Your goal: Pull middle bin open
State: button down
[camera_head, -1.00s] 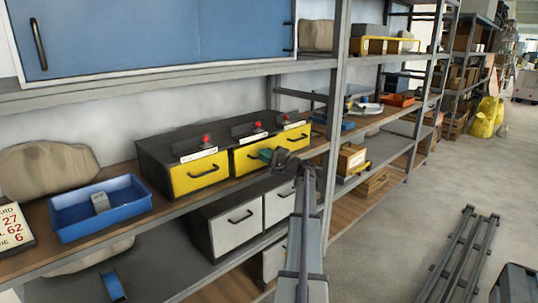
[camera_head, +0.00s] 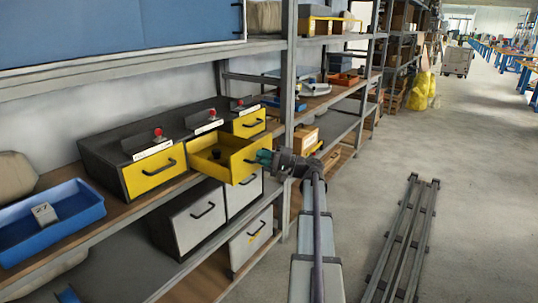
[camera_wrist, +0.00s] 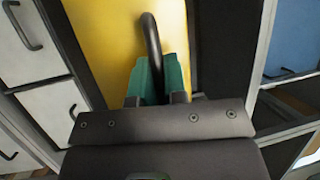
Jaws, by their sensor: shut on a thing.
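The middle bin (camera_head: 222,148) is a yellow drawer in a dark three-bin cabinet (camera_head: 105,155). My gripper (camera_head: 265,158), with green fingertips, is at the bin's front. In the wrist view the green fingers (camera_wrist: 160,80) are shut on the black handle (camera_wrist: 151,38) of the yellow bin front (camera_wrist: 105,40). The left yellow bin (camera_head: 152,175) and the right yellow bin (camera_head: 249,124) are closed. A red-topped knob stands above each bin.
White-fronted drawers (camera_head: 197,222) are on the shelf below. A blue tray (camera_head: 75,207) sits to the left on the same shelf. A grey shelf post (camera_head: 289,75) rises just right of the cabinet. The aisle floor (camera_head: 460,170) is open, apart from a metal rail frame (camera_head: 405,240).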

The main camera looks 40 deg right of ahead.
jog(key=shift+s, duration=0.1)
jog(key=c, duration=1.2)
grip_release()
jog(key=b+v, duration=0.2)
jog(key=v, duration=0.9)
jog(key=shift+f, duration=0.1)
